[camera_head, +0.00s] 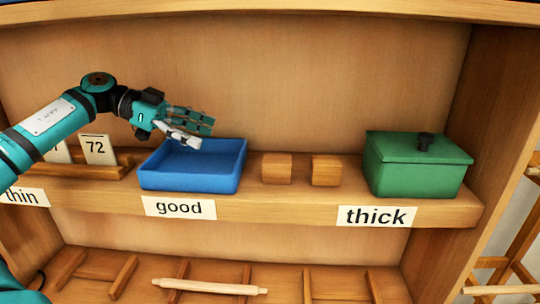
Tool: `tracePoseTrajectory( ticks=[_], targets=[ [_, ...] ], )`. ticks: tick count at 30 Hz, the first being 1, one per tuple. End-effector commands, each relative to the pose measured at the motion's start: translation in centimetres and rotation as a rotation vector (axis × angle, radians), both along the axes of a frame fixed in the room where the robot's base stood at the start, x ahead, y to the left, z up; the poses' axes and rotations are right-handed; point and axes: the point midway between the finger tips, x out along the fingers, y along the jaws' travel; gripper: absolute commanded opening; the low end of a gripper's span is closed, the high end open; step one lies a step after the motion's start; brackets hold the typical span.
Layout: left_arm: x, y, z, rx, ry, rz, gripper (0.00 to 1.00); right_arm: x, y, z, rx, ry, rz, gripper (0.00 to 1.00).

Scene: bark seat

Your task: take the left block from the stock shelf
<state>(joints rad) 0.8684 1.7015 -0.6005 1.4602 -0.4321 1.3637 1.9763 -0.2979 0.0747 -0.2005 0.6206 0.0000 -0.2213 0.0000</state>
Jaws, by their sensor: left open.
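Two wooden blocks stand side by side on the shelf (300,205), between a blue tray and a green box. The left block (277,169) is nearer the tray, and the right block (326,171) is nearer the green box, with a small gap between them. My left gripper (205,134) is open and empty above the blue tray (190,184), to the left of the blocks and higher than them. It touches neither block. My right gripper is not in view.
The green lidded box (412,170) stands right of the blocks. Number cards (99,150) stand in a wooden holder at the left. Labels reading "thin", "good" and "thick" are on the shelf's front edge. Below lie wooden racks and a pale rod (210,287). The space above the blocks is clear.

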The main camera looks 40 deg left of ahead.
Motion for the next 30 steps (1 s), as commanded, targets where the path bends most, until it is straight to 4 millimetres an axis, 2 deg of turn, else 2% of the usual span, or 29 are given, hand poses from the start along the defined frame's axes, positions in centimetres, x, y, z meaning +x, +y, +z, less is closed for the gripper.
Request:
tracePoseTrajectory(
  ticks=[5,12,15,23,30],
  targets=[
    [1.3,-2.3,-0.7,-0.002,-0.002,-0.007,0.70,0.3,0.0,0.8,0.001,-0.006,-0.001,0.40],
    [3.9,-6.6,-2.7,-0.002,0.000,-0.007,0.70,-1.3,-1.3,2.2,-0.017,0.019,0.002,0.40],
    [4.8,-8.0,-3.4,-0.002,-0.002,-0.006,0.70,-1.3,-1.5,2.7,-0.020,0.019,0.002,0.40],
    [5.9,-9.7,-4.3,-0.002,-0.003,-0.002,0.70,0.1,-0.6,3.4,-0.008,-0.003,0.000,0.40],
    [7.6,-12.4,-4.8,-0.002,-0.003,-0.005,0.70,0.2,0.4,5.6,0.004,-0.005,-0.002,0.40]
  ],
)
